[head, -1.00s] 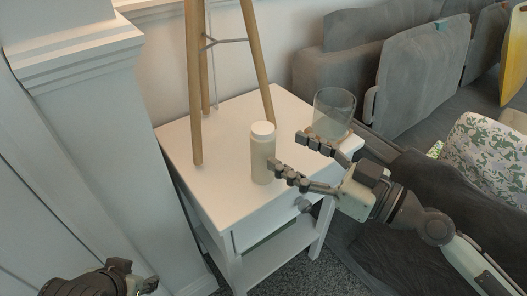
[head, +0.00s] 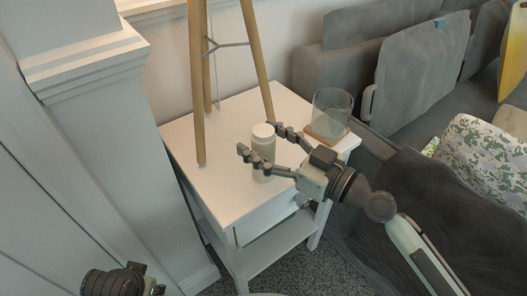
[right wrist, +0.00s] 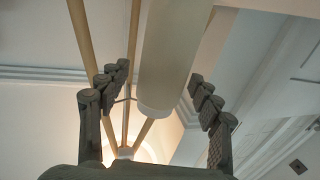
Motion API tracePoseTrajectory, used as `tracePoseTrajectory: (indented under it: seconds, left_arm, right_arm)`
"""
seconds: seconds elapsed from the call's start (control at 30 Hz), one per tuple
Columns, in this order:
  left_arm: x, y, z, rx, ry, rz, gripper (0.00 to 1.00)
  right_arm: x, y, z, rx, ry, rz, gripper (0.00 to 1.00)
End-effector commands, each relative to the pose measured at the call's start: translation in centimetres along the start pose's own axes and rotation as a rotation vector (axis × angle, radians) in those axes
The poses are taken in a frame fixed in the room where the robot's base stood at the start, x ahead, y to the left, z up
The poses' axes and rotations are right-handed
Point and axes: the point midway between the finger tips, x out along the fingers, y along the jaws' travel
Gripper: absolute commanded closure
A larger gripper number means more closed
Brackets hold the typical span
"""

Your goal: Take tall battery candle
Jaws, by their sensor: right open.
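The tall battery candle (head: 263,143), a cream cylinder with a paler top, stands upright on the white side table (head: 215,190). My right gripper (head: 260,141) is open, with one finger on the near left side of the candle and the other at its far right. In the right wrist view the candle (right wrist: 172,55) shows between the two spread fingers (right wrist: 160,88), with gaps on both sides. The near finger hides part of its lower body in the head view. My left gripper (head: 135,281) is partly in view at the bottom left, away from the table; its jaws are unclear.
A clear glass (head: 332,108) on a wooden coaster (head: 326,133) stands at the table's right corner, close to my right gripper. Wooden tripod legs (head: 197,90) stand behind the candle. A grey sofa (head: 420,80) is at the right. The table's front left is clear.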

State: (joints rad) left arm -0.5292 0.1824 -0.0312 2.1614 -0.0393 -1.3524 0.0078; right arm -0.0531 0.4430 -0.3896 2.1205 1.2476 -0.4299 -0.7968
Motion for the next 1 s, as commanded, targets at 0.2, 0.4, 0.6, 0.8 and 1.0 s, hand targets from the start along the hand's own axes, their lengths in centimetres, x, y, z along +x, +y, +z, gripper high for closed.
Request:
tracePoseTrajectory:
  seconds: [0.2, 0.4, 0.6, 0.8, 1.0]
  left_arm:
    - [0.0, 0.0, 0.0, 0.0, 0.001, 0.0, 0.6]
    - [0.0, 0.0, 0.0, 0.0, 0.001, 0.0, 0.6]
    - [0.0, 0.0, 0.0, 0.0, 0.001, 0.0, 0.6]
    - [-0.1, 0.0, -0.1, 0.0, 0.001, -0.001, 0.6]
    - [0.2, 0.0, -0.2, 0.0, 0.007, 0.003, 0.6]
  right_arm:
    - [0.0, 0.0, 0.0, 0.0, 0.0, 0.0, 0.49]
    - [-0.1, 0.0, 0.0, 0.0, 0.0, 0.0, 0.74]
    - [-0.1, 0.0, 0.0, 0.0, 0.001, 0.0, 0.93]
    - [-0.1, 0.0, -0.1, 0.0, 0.001, 0.0, 0.93]
    - [0.0, 0.0, -1.6, -0.001, 0.002, -0.001, 0.93]
